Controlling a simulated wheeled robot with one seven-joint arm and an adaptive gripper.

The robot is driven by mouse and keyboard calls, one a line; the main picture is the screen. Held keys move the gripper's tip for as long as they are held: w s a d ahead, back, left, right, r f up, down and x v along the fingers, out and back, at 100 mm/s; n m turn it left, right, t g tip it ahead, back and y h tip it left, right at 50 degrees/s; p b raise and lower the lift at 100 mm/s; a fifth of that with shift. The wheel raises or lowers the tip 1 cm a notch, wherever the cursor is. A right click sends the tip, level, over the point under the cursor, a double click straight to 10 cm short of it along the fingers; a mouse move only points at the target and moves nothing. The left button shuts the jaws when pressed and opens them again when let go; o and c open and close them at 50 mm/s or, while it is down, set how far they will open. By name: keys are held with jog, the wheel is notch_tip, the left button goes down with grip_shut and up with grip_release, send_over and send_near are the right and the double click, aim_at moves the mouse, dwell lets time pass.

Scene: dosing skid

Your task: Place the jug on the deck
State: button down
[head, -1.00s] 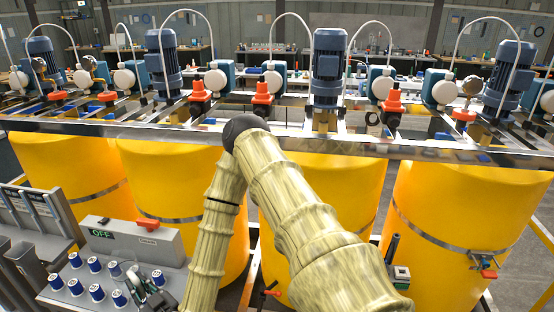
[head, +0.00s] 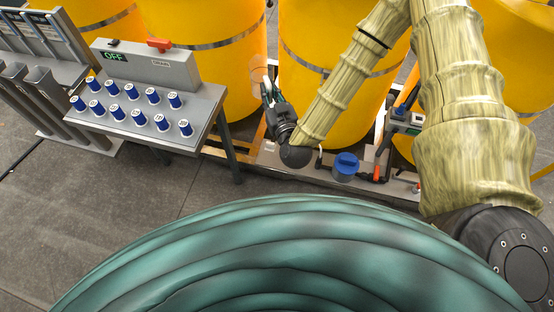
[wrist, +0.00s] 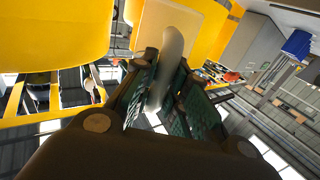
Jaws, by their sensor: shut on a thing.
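My gripper (head: 268,97) is low in front of the yellow tanks in the head view, pointing up and away. In the wrist view my gripper (wrist: 160,85) is closed around a pale handle. The handle belongs to a translucent, beige jug (wrist: 190,20), which lies beyond the fingers. In the head view the jug (head: 260,76) shows only faintly against a yellow tank, just above the fingertips. Its base and tilt are hard to tell. A low grey metal deck (head: 290,177) runs along the foot of the tanks, below my gripper; my arm hides part of it.
A grey bench (head: 205,108) with several blue-and-white vials and an OFF box (head: 147,63) stands left of my gripper. A blue-lidded container (head: 345,167) stands on the low deck, near hoses and valves. Yellow tanks (head: 312,75) rise behind. Open floor lies at front left.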

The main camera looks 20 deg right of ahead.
jog(key=s+d+f+n+y+b, duration=0.15)
jog(key=d+f+b, duration=0.25)
jog(key=f+b, duration=1.55)
jog(key=s+d+f+y+b, duration=0.15)
jog(key=d+f+b, duration=0.25)
jog(key=f+b, duration=1.55)
jog(key=s+d+f+n+b, duration=0.2)
jog(key=f+b, duration=0.7)
jog(key=f, duration=2)
jog(key=shift+m, duration=0.65)
jog(key=w+b, duration=0.2)
jog(key=w, duration=0.3)
jog(key=w+a+b, duration=0.1)
jog(key=w+b, duration=0.2)
jog(key=w, duration=0.3)
jog(key=w+a+f+b, duration=0.1)
jog(key=w+b, duration=0.1)
jog(key=w, duration=0.4)
jog(key=shift+f, duration=0.25)
jog(key=shift+f+b, duration=0.15)
jog(key=shift+b, duration=0.15)
jog(key=c, duration=1.4)
grip_release()
